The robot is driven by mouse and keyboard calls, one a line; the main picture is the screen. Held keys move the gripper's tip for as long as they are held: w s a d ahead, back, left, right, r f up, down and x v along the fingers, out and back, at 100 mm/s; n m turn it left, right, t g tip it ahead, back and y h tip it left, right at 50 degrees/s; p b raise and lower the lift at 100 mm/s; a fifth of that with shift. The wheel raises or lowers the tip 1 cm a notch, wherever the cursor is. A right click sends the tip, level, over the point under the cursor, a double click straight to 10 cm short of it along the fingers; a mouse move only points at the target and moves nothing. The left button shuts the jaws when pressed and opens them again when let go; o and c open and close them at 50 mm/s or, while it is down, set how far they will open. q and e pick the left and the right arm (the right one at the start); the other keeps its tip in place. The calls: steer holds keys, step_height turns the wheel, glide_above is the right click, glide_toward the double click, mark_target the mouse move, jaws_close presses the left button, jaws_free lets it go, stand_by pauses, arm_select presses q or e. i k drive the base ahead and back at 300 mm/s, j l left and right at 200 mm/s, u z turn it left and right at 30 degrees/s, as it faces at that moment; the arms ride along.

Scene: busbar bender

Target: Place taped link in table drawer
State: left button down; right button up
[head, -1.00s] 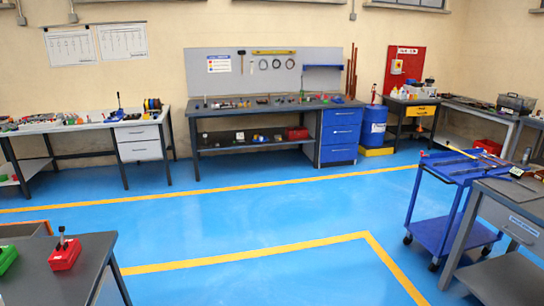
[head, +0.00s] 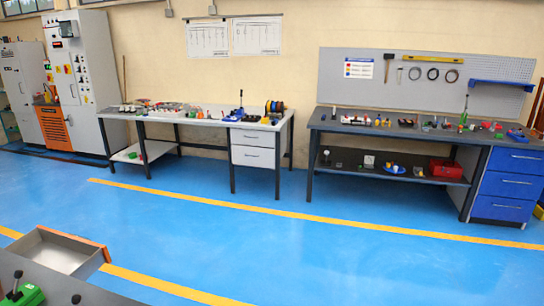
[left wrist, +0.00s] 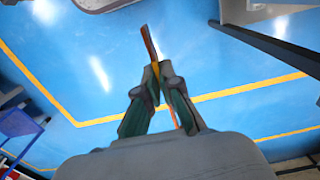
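In the left wrist view my left gripper (left wrist: 157,82) is closed on a thin reddish-brown link (left wrist: 149,42). The link has a yellow-orange band, likely tape, near the fingertips, and its orange lower end shows between the fingers. An open drawer-like tray (head: 92,262) with a grey inside and orange rim sticks out beside the near dark table (head: 60,290) at the lower left of the head view. No gripper shows in the head view, and my right gripper is in neither view.
A green-based device (head: 22,295) stands on the near table. A pale bench (head: 205,122) with white drawers (head: 252,148) and a dark bench with blue drawers (head: 510,185) line the wall. Grey cabinets (head: 85,75) stand far left. The blue floor between is clear.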

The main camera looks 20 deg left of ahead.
mark_target(60, 264)
steer(key=i+u, duration=0.1)
steer(key=i, duration=0.55)
steer(key=i+l+u, duration=0.15)
steer(key=i, duration=0.55)
steer(key=i+l+u, duration=0.1)
steer(key=i, duration=0.55)
steer(key=i+j+u, duration=0.2)
steer(key=u, duration=0.25)
steer(key=i+u, duration=0.7)
steer(key=u, duration=0.15)
steer(key=i+l+u, duration=0.1)
steer(key=i+u, duration=0.15)
steer(key=u, duration=0.15)
steer(key=i+l+u, duration=0.25)
steer(key=u, duration=0.2)
steer(key=i+j+u, duration=0.15)
steer(key=i+u, duration=1)
